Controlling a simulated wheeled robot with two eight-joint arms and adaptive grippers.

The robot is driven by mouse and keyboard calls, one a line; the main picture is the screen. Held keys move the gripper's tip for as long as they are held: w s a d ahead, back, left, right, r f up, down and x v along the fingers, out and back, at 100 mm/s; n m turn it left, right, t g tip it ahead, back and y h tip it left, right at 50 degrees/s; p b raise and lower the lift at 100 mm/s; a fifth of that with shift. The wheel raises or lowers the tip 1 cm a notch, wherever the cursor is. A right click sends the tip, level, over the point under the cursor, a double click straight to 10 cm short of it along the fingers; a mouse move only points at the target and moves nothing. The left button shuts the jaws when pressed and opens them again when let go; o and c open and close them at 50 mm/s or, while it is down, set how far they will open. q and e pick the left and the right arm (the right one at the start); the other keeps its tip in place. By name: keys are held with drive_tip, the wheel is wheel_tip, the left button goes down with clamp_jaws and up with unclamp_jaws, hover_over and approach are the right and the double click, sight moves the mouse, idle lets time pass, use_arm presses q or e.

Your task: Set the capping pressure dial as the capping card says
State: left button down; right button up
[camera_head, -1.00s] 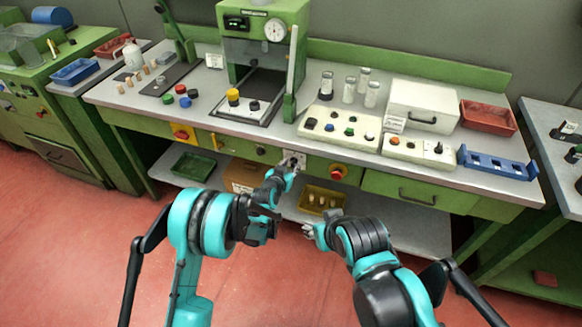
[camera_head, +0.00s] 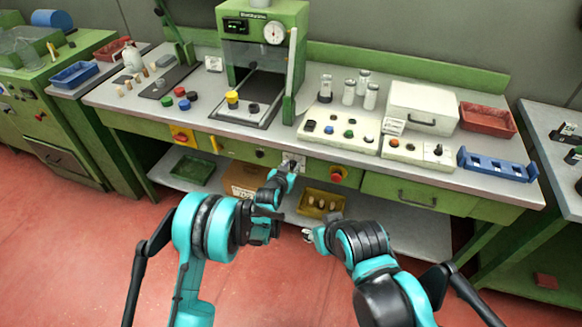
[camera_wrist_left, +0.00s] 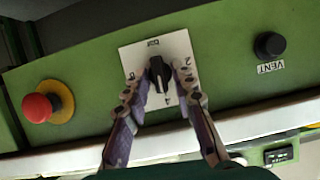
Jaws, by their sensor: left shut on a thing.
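The capping pressure dial is a black knob (camera_wrist_left: 158,76) on a white plate (camera_wrist_left: 179,46) marked "bar" and numerals, upside down in the left wrist view. Its plate (camera_head: 297,158) also shows on the bench's green front panel in the head view, partly hidden by my left gripper (camera_head: 291,168). My left gripper (camera_wrist_left: 160,93) is shut on the knob, one finger on each side. I cannot tell exactly which numeral the knob points at. My right gripper (camera_head: 308,235) hangs in front of the bench, apart from everything; its jaws are too small to read. White cards stand on the bench (camera_head: 213,64), their text unreadable.
A red button on a yellow ring (camera_wrist_left: 41,107) and a black VENT knob (camera_wrist_left: 269,45) flank the dial closely. The bench edge lies just above the panel. A yellow bin (camera_head: 321,203) and a cardboard box (camera_head: 240,180) sit on the shelf below.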

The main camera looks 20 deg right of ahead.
use_arm(q)
drive_tip(key=m, duration=0.1)
drive_tip(key=m+t+y, duration=0.1)
drive_tip(key=shift+s+d+m+y, duration=0.15)
drive_tip(key=shift+d+m+y, duration=0.05)
drive_tip(key=shift+m+y, duration=0.1)
drive_tip(key=m+t, duration=0.1)
drive_tip(key=m, duration=0.1)
drive_tip(key=m+t+y, duration=0.1)
drive_tip(key=shift+d+f+m, duration=0.1)
drive_tip(key=shift+f+m, duration=0.1)
drive_tip(key=shift+m, duration=0.2)
drive_tip(key=shift+y, duration=0.3)
drive_tip(key=c, duration=1.6)
unclamp_jaws()
drive_tip(key=shift+o, duration=0.2)
drive_tip(key=shift+s, duration=0.15)
drive_tip(key=v, duration=1.1)
drive_tip(key=shift+s, duration=0.4)
